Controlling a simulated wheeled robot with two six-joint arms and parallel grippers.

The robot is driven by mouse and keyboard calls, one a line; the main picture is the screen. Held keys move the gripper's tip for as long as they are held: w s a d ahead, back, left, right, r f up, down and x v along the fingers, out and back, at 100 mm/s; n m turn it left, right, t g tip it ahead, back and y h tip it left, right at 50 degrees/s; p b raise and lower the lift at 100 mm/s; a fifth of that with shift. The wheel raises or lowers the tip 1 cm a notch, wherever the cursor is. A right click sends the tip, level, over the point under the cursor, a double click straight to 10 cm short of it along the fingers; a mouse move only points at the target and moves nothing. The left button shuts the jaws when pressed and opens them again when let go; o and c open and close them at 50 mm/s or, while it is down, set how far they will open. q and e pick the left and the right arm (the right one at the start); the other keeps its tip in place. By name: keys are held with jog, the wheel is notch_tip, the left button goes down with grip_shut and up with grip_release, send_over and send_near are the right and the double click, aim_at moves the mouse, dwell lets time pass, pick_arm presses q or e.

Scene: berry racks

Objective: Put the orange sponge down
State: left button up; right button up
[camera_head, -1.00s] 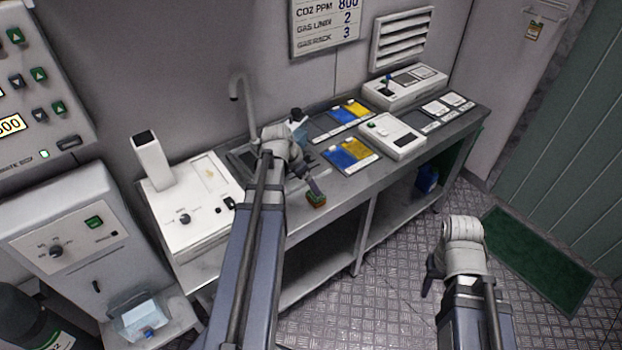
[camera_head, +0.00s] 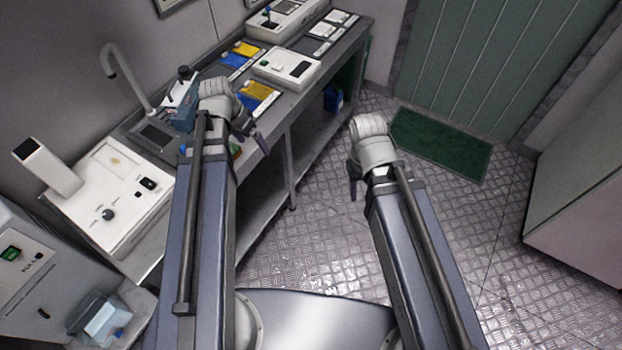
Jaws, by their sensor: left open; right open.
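A small sponge (camera_head: 236,151) with green and a sliver of orange showing lies at the front edge of the grey counter (camera_head: 275,122), partly hidden behind my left arm. My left gripper (camera_head: 257,138) is open at the counter's front edge, just to the right of the sponge. Only one dark finger shows clearly, and whether it touches the sponge cannot be told. My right gripper (camera_head: 354,176) is open and empty over the metal floor, to the right of the counter.
A tap (camera_head: 126,78) and sink stand behind my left arm, with a white device (camera_head: 118,205) at left. Blue and yellow panels (camera_head: 258,97) and a white box (camera_head: 287,68) sit further along. Floor and green mat (camera_head: 440,145) at right are clear.

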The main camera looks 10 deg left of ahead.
pick_arm(q)
jog(key=s+d+g+y, duration=0.1)
jog(key=s+d, duration=0.4)
jog(key=d, duration=0.5)
jog(key=s+d+g+y, duration=0.1)
jog(key=s+d+y, duration=0.1)
jog(key=s+d, duration=0.3)
jog(key=d, duration=0.4)
jog(key=shift+s+d+f+n+g, duration=0.25)
jog(key=shift+s+d+n+g, duration=0.05)
jog(key=shift+s+d, duration=0.1)
jog(key=shift+w, duration=0.1)
